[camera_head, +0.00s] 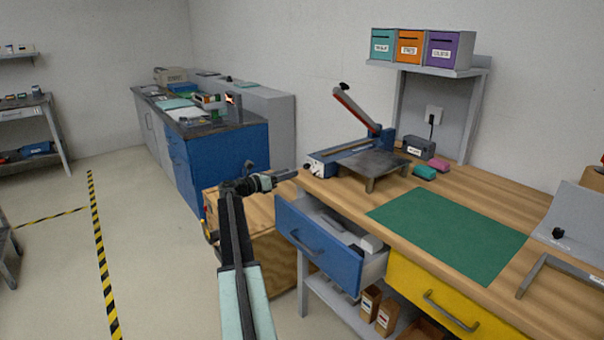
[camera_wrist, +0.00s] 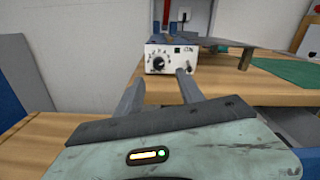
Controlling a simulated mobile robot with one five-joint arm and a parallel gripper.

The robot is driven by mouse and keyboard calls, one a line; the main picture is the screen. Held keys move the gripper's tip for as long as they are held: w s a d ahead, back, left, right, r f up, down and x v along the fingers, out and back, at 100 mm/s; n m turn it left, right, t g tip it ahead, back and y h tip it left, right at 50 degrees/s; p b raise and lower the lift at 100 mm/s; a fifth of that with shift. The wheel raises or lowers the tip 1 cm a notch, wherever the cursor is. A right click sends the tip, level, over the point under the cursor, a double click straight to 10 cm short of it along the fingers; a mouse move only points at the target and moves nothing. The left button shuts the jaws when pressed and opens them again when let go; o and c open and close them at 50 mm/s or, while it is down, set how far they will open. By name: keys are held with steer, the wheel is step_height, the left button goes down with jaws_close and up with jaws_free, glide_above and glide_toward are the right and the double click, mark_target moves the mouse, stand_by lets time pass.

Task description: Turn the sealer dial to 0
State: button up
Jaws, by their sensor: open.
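The sealer (camera_head: 350,146) stands on the wooden workbench, with a blue body and a raised red-handled arm. Its pale end face (camera_wrist: 181,56) fills the upper middle of the wrist view. The black dial (camera_wrist: 158,63) is on the left of that face, with marks around it; its setting is too small to read. In the head view the dial end (camera_head: 317,168) is at the bench's left edge. My gripper (camera_head: 291,175) is just left of that end, apart from it. In the wrist view its open, empty fingers (camera_wrist: 160,86) point at the sealer, below and either side of the dial.
A blue drawer (camera_head: 317,249) stands open below the bench's left end. A grey metal platform (camera_head: 373,162) sits beside the sealer, and a green mat (camera_head: 448,232) lies to its right. A wooden crate (camera_head: 245,222) stands on the floor beneath my arm.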

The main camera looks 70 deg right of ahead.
mark_target(305, 167)
steer(key=x, duration=0.7)
steer(key=shift+s+d+r, duration=0.1)
steer(key=shift+d, duration=0.2)
jaws_close()
